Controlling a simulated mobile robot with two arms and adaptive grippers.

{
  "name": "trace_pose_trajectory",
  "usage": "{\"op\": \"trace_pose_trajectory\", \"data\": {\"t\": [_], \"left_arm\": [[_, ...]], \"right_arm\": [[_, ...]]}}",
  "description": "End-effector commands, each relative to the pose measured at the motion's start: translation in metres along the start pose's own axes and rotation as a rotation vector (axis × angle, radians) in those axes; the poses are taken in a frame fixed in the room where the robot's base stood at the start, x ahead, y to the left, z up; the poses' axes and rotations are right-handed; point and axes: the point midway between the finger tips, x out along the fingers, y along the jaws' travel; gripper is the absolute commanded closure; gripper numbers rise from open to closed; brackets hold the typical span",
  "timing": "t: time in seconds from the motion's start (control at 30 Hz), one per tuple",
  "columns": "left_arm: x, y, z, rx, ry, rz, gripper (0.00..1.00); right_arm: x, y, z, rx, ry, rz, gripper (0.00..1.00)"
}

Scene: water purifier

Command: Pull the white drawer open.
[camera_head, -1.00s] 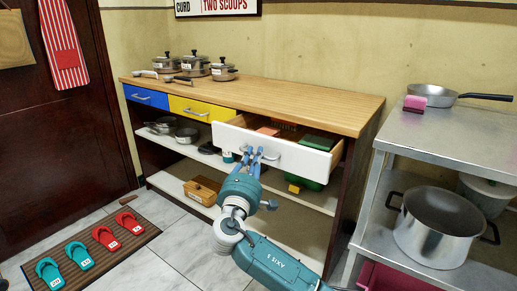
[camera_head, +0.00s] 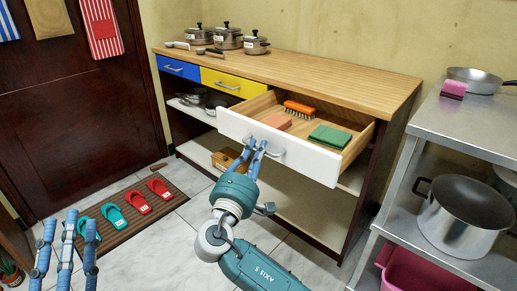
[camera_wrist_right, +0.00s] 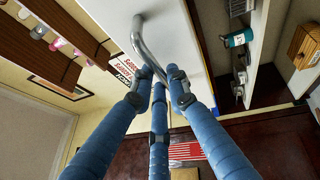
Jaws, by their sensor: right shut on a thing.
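The white drawer (camera_head: 312,162) stands well out from the wooden counter, with its inside in view. It holds a pink sponge (camera_head: 277,121), an orange brush (camera_head: 299,109) and a green sponge (camera_head: 331,137). My right gripper (camera_head: 257,147) is at the drawer's front and is shut on its metal handle. In the right wrist view the handle (camera_wrist_right: 144,45) runs to the blue fingertips, against the white drawer front (camera_wrist_right: 178,38). My left gripper (camera_head: 66,243) is at the lower left, over the floor, far from the drawer; its blue fingers are spread and empty.
A blue drawer (camera_head: 178,67) and a yellow drawer (camera_head: 221,82) are shut beside it. Several pots (camera_head: 228,38) stand on the counter. A metal rack (camera_head: 440,122) with a large pot (camera_head: 462,215) is at the right. Slippers (camera_head: 137,203) lie on a floor mat. Tiled floor lies in front.

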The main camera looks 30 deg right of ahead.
Motion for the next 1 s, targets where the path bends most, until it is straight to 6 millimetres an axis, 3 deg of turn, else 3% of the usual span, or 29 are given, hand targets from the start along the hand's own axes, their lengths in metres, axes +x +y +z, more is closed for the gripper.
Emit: {"op": "trace_pose_trajectory", "data": {"t": [0.13,0.17,0.27,0.67,1.0], "left_arm": [[0.000,0.000,0.000,0.000,0.000,0.000,0.60],[0.000,0.000,0.000,0.000,0.000,0.000,0.60],[0.000,0.000,0.000,0.000,0.000,0.000,0.60],[0.000,0.000,-0.001,0.000,0.003,0.000,0.60],[0.000,0.000,-0.001,0.000,0.002,0.000,0.60]], "right_arm": [[0.000,-0.002,0.000,-0.003,-0.001,-0.004,1.00],[0.000,-0.002,0.000,-0.003,-0.001,-0.004,0.83],[0.000,-0.002,0.000,-0.003,0.000,-0.004,0.65],[-0.008,-0.002,0.000,-0.002,0.001,-0.002,0.65],[-0.076,-0.002,-0.001,-0.001,0.003,-0.007,0.65]]}}
